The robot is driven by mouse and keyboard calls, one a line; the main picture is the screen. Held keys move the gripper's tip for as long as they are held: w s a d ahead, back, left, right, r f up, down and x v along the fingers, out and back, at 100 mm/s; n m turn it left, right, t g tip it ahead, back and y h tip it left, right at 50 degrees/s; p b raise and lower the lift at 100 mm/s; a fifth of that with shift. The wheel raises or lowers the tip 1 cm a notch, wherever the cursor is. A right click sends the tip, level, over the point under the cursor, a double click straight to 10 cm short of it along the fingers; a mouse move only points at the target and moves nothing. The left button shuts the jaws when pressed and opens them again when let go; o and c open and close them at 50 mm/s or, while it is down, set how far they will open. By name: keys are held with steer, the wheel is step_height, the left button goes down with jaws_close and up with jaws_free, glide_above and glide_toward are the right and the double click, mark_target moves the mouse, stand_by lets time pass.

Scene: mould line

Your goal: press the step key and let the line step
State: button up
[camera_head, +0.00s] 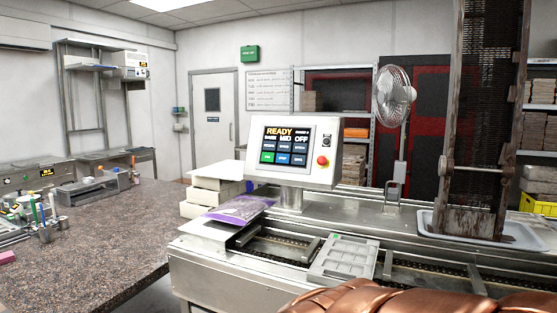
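The control panel (293,152) stands upright on a short post at the back edge of the steel mould line (225,262). Its lit screen (286,145) reads READY at the top, with DARK, MID and OFF below. Under these are two rows of touch keys. The key labels are too small to read surely, so I cannot tell which is the step key. A grey mould (343,259) lies on the conveyor.
A red round button (322,160) sits on the panel's right side. A purple bag (238,209) lies left of the panel. A fan (393,97) and a tall dark rack (478,130) in a white tray (520,233) stand right. A stone worktop (100,235) is left.

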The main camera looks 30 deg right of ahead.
jaws_close()
stand_by(1.3)
